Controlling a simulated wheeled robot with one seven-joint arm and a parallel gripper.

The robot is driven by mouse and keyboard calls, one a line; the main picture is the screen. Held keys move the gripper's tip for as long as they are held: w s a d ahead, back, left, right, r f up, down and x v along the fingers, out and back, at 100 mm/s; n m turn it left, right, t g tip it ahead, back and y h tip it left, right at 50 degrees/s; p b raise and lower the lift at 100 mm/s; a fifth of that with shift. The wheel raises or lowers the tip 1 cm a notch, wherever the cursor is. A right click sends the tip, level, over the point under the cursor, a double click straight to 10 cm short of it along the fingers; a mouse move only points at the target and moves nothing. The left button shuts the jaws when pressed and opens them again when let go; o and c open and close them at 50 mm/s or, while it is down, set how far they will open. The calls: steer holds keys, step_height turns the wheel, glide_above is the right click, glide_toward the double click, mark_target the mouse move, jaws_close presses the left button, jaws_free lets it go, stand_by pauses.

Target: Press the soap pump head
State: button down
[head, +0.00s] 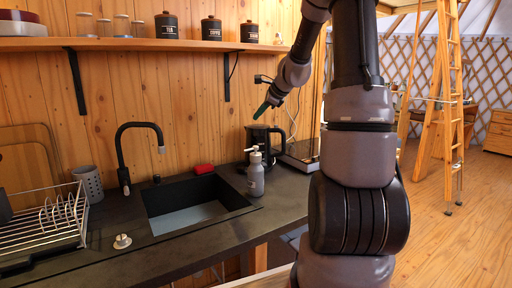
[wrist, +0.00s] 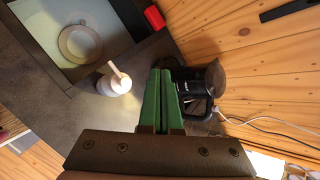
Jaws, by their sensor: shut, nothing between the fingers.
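The soap bottle (head: 256,178) is grey with a white pump head (head: 254,151) and stands upright on the dark counter, right of the sink. In the wrist view the pump head (wrist: 116,78) shows from above, left of the fingertips. My gripper (head: 262,110) has green fingers, closed together and empty. It is above the counter, higher than the pump head and slightly to its right in the head view, apart from it. The green fingers also show in the wrist view (wrist: 162,85).
A black kettle (head: 264,138) stands right behind the soap bottle, close to my fingers in the wrist view. A red sponge (head: 203,169) lies behind the sink (head: 193,205). A black faucet (head: 124,160) and dish rack (head: 50,225) are left. A shelf (head: 150,44) runs above.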

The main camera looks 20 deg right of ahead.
steer(key=shift+f, duration=4.45)
steer(key=shift+f, duration=0.1)
steer(key=shift+f, duration=0.4)
steer(key=shift+f, duration=0.85)
steer(key=shift+r, duration=1.3)
steer(key=shift+w, duration=0.1)
steer(key=shift+r, duration=2.5)
